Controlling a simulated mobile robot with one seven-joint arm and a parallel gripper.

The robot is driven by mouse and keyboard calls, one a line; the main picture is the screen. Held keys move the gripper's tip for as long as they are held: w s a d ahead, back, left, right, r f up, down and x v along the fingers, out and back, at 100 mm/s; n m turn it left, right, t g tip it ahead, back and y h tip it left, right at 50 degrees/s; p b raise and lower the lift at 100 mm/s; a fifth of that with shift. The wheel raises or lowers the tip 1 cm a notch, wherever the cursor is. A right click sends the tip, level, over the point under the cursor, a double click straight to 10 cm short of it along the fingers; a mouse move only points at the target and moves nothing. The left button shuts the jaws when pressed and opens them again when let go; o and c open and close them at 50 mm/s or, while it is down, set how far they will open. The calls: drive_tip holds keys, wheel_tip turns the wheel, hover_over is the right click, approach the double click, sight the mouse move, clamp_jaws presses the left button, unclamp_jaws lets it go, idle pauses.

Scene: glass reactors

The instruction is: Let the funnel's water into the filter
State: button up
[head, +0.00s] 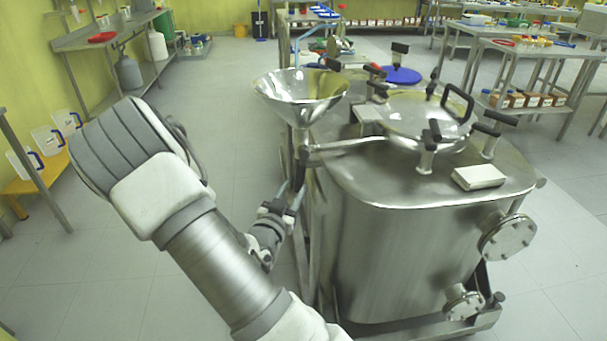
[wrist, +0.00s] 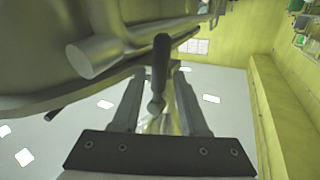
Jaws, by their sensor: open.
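The steel funnel (head: 301,92) stands upright on a stem at the left side of the big steel vessel (head: 395,235), which looks like the filter. A pipe (head: 345,145) runs from below the funnel to the vessel's top. Whether water is in the funnel I cannot tell. My gripper (head: 291,196) is low beside the vessel's left side, below the funnel, with fingers pointing up and away. In the wrist view my gripper (wrist: 160,72) is open, and a dark rod-like handle (wrist: 160,62) with a rounded end shows between its fingers; contact is unclear.
The vessel's top carries a round lid (head: 418,115), black-handled clamps and a pale box (head: 479,177). A bench (head: 110,30) stands at the far left, and tables with bottles (head: 530,60) stand at the right.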

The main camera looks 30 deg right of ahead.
sight(303, 172)
drive_tip(key=b+x, duration=0.1)
drive_tip(key=x, duration=0.7)
drive_tip(key=shift+d, duration=0.1)
clamp_jaws()
idle(1.2)
